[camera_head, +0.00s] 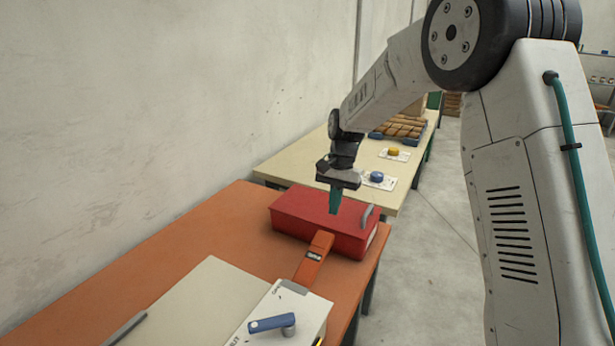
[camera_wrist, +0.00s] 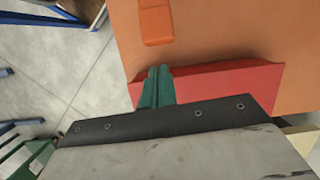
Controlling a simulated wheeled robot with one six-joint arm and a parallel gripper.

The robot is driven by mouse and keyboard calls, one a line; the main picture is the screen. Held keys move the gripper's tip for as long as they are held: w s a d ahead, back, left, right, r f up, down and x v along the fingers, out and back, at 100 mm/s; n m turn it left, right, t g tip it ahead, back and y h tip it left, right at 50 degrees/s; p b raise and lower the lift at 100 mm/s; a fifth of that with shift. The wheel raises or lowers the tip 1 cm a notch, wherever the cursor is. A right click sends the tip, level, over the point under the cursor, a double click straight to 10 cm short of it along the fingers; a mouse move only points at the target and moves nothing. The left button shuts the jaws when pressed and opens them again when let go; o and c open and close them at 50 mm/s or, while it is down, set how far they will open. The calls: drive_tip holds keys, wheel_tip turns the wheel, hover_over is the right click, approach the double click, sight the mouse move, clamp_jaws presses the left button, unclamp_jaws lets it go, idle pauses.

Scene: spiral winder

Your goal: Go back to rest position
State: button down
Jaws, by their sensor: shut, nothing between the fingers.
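My gripper (camera_head: 335,200) has green fingers pointing down over the red box (camera_head: 312,222) on the orange table. The fingers are closed together with nothing between them. In the wrist view my gripper (camera_wrist: 157,85) shows its two green fingers side by side above the red box (camera_wrist: 235,88). I cannot tell how large the gap is between the fingertips and the box lid.
An orange device (camera_head: 314,258) lies in front of the red box. A white box with a blue handle (camera_head: 272,323) stands nearer. A cream table (camera_head: 300,160) behind carries a blue button (camera_head: 376,176), a yellow button (camera_head: 394,151) and loaves (camera_head: 402,127). A wall borders the left.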

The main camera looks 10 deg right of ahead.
drive_tip(key=s+d+r+n+t, duration=0.1)
drive_tip(key=s+r, duration=0.3)
drive_tip(key=s, duration=0.9)
drive_tip(key=s+d+r+n+t+h, duration=0.1)
drive_tip(key=s+d+r+n, duration=0.2)
drive_tip(key=s, duration=1)
drive_tip(key=s+d+r+n+t, duration=0.1)
drive_tip(key=s+d+r+n, duration=0.2)
drive_tip(key=s+r, duration=0.4)
drive_tip(key=shift+s+d+t+h, duration=0.3)
drive_tip(key=shift+s+d+h, duration=0.15)
drive_tip(key=shift+s, duration=2.6)
